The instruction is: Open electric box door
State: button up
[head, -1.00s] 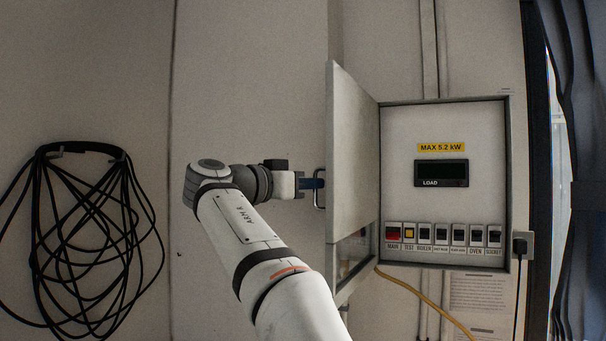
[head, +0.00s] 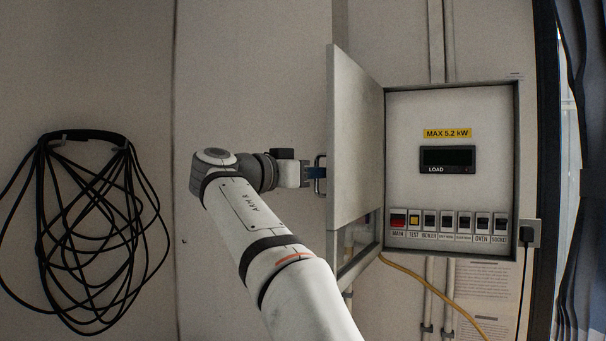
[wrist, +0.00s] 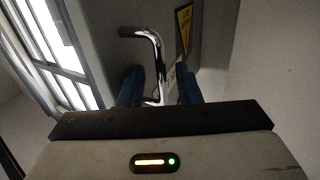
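The electric box (head: 518,170) is on the wall, with its grey door (head: 355,150) swung wide open to the left, roughly square to the box front. The box interior is in full view in the head view. The door's metal handle (head: 317,176) is on its outer face near the free edge. My gripper (head: 318,174) is at the handle from the left. In the wrist view the bent handle bar (wrist: 158,65) runs between the two blue fingers of my gripper (wrist: 160,88), with visible gaps beside it. The fingers look open around the bar, not clamped.
Inside the box are a yellow label (head: 447,133), a load display (head: 447,160) and a row of switches (head: 448,222). A black cable coil (head: 85,220) hangs on the left wall. A yellow cable (head: 430,287) runs below the box. A dark curtain (head: 582,170) is at the far right.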

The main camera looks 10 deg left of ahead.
jog(key=v, duration=0.8)
jog(key=shift+b, duration=0.45)
